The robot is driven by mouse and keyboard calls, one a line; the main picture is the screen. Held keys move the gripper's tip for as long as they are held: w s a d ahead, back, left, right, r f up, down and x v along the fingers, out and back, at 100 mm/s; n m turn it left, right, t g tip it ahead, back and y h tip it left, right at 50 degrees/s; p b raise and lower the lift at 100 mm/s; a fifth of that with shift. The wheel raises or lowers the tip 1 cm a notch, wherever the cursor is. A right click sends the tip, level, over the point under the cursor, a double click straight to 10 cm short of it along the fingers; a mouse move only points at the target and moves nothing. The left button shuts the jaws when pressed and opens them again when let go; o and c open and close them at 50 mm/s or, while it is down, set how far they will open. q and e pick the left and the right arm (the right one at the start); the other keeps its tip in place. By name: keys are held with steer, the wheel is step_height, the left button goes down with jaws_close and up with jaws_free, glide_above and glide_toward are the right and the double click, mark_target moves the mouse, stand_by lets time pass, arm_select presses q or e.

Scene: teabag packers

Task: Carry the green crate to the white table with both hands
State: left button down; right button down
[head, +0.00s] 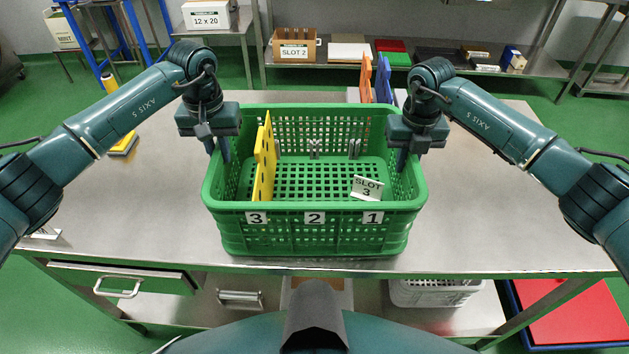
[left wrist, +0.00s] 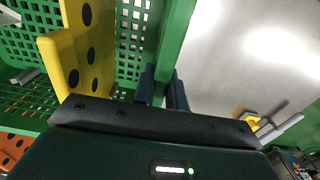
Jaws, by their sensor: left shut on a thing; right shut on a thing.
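The green crate (head: 314,237) sits upright on the grey steel table, with labels 3, 2 and 1 on its near wall. I cannot make out a white table.
The steel table (head: 490,220) has bare room left and right of the crate. Orange (head: 365,77) and blue (head: 384,80) dividers stand just behind it. A shelf with boxes (head: 345,66) is behind; a drawer (head: 120,280) is below the front edge.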

arm_select(q)
steer(key=shift+w+r, duration=0.1)
steer(key=shift+r, duration=0.05)
arm_select(e)
steer(key=shift+w+r, duration=0.1)
steer(key=shift+r, duration=0.05)
